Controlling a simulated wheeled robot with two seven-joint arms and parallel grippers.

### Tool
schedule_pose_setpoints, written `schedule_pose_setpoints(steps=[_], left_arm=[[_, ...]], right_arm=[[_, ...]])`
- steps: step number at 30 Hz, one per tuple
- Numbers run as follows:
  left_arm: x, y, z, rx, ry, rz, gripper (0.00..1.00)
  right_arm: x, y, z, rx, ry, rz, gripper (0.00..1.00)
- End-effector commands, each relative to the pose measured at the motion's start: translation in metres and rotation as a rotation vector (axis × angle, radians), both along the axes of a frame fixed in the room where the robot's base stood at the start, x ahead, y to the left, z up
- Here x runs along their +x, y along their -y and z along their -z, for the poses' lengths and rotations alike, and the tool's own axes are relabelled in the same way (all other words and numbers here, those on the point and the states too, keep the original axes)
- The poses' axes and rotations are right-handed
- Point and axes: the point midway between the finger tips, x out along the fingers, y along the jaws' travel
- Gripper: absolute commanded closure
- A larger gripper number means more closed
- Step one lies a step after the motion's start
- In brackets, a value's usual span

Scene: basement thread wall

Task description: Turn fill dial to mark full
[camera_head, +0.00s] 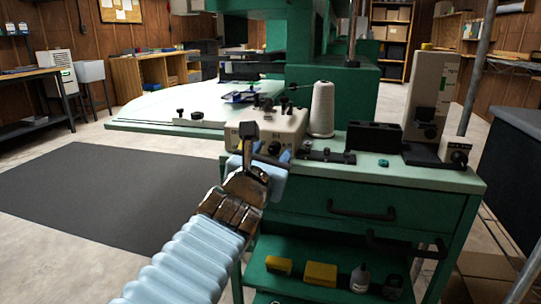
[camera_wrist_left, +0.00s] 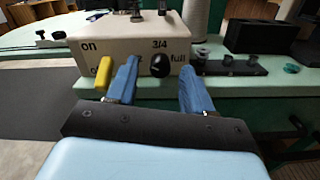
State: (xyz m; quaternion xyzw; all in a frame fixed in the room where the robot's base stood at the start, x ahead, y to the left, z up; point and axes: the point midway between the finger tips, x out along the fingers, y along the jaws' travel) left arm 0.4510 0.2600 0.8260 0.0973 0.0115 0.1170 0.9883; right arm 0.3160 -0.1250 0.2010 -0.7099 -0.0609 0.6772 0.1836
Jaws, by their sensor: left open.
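The fill dial (camera_wrist_left: 160,65) is a round black knob on the front of a cream control box (camera_head: 293,122). In the left wrist view the marks "3/4" above it and "full" to its right are readable; part of the lettering on its left is covered by a finger. Where the dial points is too small to tell. My left gripper (camera_head: 266,150) is open in front of the box, its two blue fingers on either side of the dial in the left wrist view (camera_wrist_left: 160,90). Contact is not visible. In the head view the gripper hides the dial. My right gripper is not in view.
A yellow lever (camera_wrist_left: 97,68) sits on the box beside "on", close to the left finger. A white thread cone (camera_head: 322,110) stands behind the box. A black block (camera_head: 374,137) and a beige device (camera_head: 428,95) stand further right on the green cabinet (camera_head: 345,200).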

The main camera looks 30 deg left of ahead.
Motion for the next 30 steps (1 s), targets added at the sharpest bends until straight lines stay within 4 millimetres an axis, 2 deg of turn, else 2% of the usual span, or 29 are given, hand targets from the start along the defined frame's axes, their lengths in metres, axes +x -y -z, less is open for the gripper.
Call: schedule_pose_setpoints(steps=[3, 4, 12, 14, 17, 20, 24, 30], left_arm=[[0.0, 0.0, 0.0, 0.0, 0.0, 0.0, 0.49], [0.0, 0.0, 0.0, 0.0, 0.0, 0.0, 0.52], [0.0, 0.0, 0.0, 0.0, 0.0, 0.0, 0.93], [-0.001, 0.0, 0.0, 0.0, 0.0, 0.0, 1.0], [0.0, 0.0, 0.001, 0.006, -0.001, 0.0, 1.0], [0.0, 0.0, 0.005, 0.052, -0.011, 0.001, 1.0], [0.0, 0.0, 0.007, 0.181, -0.039, 0.001, 1.0], [0.0, 0.0, 0.003, 0.33, -0.077, 0.001, 1.0]], right_arm=[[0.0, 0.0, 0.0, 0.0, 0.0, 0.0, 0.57], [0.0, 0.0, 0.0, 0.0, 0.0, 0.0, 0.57], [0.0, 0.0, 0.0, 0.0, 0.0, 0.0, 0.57], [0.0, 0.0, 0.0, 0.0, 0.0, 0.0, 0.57], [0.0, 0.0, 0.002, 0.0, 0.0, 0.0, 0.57], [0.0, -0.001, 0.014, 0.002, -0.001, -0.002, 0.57], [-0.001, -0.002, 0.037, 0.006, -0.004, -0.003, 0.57], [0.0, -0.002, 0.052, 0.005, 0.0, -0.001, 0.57]])
